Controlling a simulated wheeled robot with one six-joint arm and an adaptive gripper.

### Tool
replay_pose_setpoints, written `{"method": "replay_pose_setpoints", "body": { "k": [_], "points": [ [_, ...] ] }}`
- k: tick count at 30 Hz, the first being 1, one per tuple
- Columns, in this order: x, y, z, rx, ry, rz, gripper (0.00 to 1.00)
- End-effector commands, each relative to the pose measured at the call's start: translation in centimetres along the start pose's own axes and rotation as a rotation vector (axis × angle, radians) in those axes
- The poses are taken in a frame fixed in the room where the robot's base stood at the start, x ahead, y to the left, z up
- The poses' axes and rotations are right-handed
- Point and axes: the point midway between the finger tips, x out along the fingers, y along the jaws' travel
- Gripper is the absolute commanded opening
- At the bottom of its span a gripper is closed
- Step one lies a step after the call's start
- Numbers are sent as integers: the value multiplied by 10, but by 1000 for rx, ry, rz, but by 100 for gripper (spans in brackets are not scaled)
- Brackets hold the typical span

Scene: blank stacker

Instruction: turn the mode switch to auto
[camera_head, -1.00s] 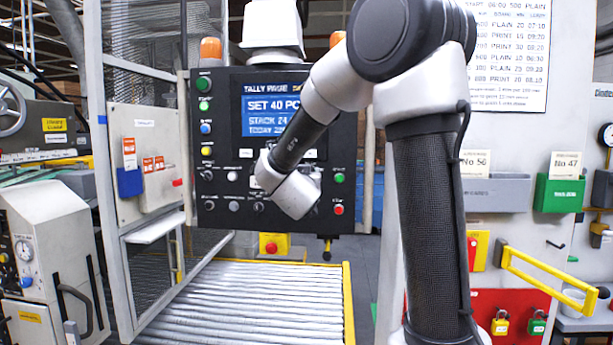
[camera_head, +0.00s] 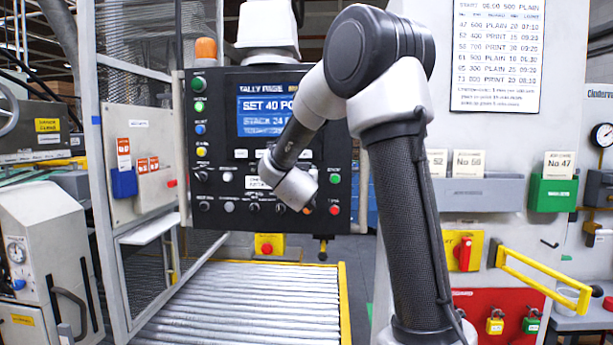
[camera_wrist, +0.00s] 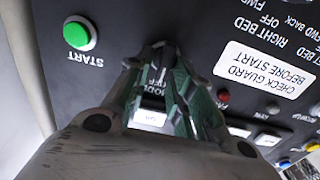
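My gripper (camera_wrist: 160,58) is at the black control panel (camera_head: 245,120), beside the green START button (camera_wrist: 78,33). In the wrist view, which is upside down to the panel, its fingertips are close together around a dark upright shape, the mode switch (camera_wrist: 157,68). The fingers look shut on it, though the contact is mostly hidden. Part of a MODE label (camera_wrist: 152,103) shows between the fingers. In the head view my wrist covers the switch; START also shows there as a green button (camera_head: 335,179).
A CHECK GUARD BEFORE START label (camera_wrist: 264,70) and a red lamp (camera_wrist: 223,96) are near the fingers. More buttons and knobs line the panel. A roller conveyor (camera_head: 240,305) lies below, with a mesh guard (camera_head: 145,60) at left and a yellow handle (camera_head: 540,272) at right.

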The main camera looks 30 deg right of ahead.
Motion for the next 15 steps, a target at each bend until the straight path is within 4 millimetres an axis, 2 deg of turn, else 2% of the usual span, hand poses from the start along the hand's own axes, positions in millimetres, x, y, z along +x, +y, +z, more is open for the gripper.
{"method": "replay_pose_setpoints", "body": {
  "k": [8, 15],
  "points": [
    [0, 1, 0, 41, 0, 0, 0],
    [0, 4, 0, 182, -1, 1, 0]
  ]
}}
